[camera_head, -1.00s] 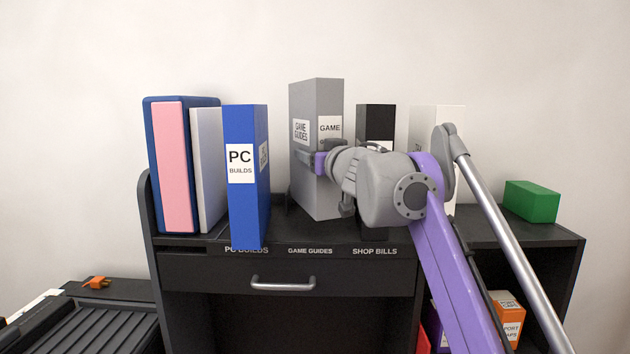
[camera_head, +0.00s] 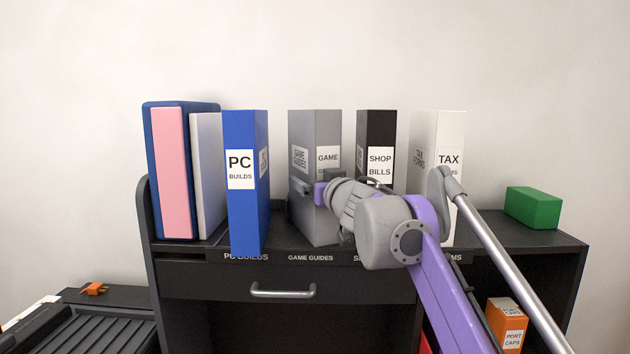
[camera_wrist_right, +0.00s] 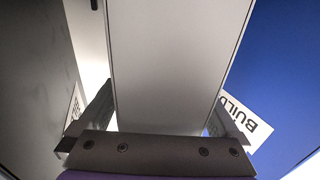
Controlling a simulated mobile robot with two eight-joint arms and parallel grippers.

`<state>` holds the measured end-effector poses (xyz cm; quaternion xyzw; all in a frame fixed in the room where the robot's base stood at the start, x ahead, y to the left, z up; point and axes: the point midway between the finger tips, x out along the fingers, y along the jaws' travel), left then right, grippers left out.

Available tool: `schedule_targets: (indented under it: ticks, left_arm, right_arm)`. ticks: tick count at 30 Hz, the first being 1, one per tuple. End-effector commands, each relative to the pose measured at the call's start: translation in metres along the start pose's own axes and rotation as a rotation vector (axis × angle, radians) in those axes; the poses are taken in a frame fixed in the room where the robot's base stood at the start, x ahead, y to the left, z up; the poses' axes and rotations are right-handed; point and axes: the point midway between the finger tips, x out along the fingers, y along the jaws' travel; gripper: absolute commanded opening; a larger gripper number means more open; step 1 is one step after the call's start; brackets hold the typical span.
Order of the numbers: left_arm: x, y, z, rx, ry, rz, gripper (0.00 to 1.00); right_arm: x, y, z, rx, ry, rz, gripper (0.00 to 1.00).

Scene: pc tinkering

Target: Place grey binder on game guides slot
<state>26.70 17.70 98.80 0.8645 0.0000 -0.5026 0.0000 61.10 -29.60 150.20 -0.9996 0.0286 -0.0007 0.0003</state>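The grey binder (camera_head: 315,130), labelled GAME GUIDES, stands upright on the black shelf top between the blue PC BUILDS binder (camera_head: 246,210) and the black SHOP BILLS binder (camera_head: 379,125). Its base is just behind the GAME GUIDES slot label (camera_head: 310,258); I cannot tell if it fully touches the shelf. My right gripper (camera_head: 318,188) is shut on the grey binder, with a finger on each side. In the right wrist view the grey binder (camera_wrist_right: 175,60) fills the space between the fingers. My left gripper is not in view.
A white TAX binder (camera_head: 437,130) stands to the right, partly behind my arm. Pink, blue and white books (camera_head: 172,170) stand at the left end. A green block (camera_head: 533,208) lies on the right shelf top. A drawer with a handle (camera_head: 283,291) is below.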

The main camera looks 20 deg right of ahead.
Motion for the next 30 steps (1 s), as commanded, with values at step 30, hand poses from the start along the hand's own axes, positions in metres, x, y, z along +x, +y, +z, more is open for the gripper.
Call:
schedule_targets:
  ticks: [30]
  left_arm:
    - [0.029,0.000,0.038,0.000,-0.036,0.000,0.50]
  right_arm:
    - [-0.115,0.000,-0.002,-0.001,-0.001,0.001,0.99]
